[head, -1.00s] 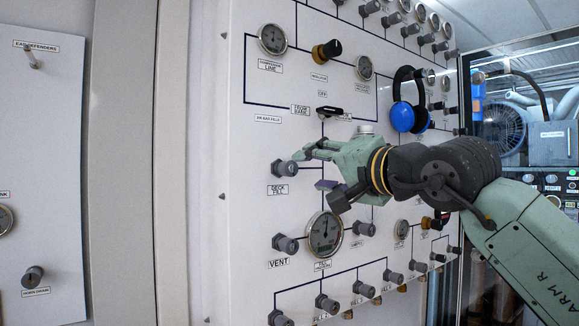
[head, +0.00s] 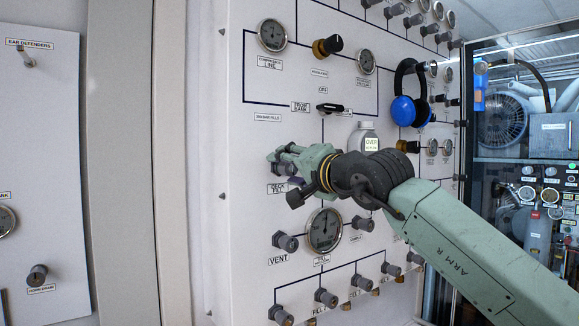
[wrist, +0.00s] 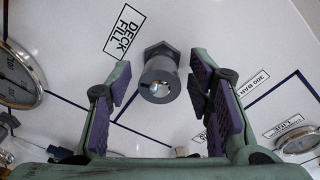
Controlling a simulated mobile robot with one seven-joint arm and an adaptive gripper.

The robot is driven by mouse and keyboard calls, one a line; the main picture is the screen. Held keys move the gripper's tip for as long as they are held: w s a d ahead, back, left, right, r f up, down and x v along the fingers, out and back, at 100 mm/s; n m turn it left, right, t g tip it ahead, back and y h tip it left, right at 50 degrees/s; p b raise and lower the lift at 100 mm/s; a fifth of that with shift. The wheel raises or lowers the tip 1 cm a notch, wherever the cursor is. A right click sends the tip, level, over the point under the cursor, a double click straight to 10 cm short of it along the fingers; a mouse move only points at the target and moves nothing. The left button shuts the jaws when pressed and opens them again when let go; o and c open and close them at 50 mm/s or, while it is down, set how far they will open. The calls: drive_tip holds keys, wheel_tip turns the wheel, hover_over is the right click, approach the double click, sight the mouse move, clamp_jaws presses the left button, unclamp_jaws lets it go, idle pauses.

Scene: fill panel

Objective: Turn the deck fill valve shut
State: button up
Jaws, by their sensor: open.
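The deck fill valve (wrist: 159,78) is a grey knob with a hexagonal base and a shiny round end. It stands out from the white panel beside its "DECK FILL" label (wrist: 122,31). In the wrist view it sits between and just beyond my gripper's purple-padded fingers (wrist: 160,108), which are apart and do not visibly touch it. In the head view my green gripper (head: 287,158) is at the valve and covers much of it. The "DECK FILL" label (head: 277,188) shows below, partly covered.
The vent knob (head: 285,242) and a large gauge (head: 323,230) are below my gripper. Blue ear defenders (head: 405,110) hang on the panel at upper right. A bottle-like object (head: 364,139) shows just behind my wrist. Several other knobs line the panel's lower edge.

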drive_tip(key=shift+c, duration=0.6)
clamp_jaws()
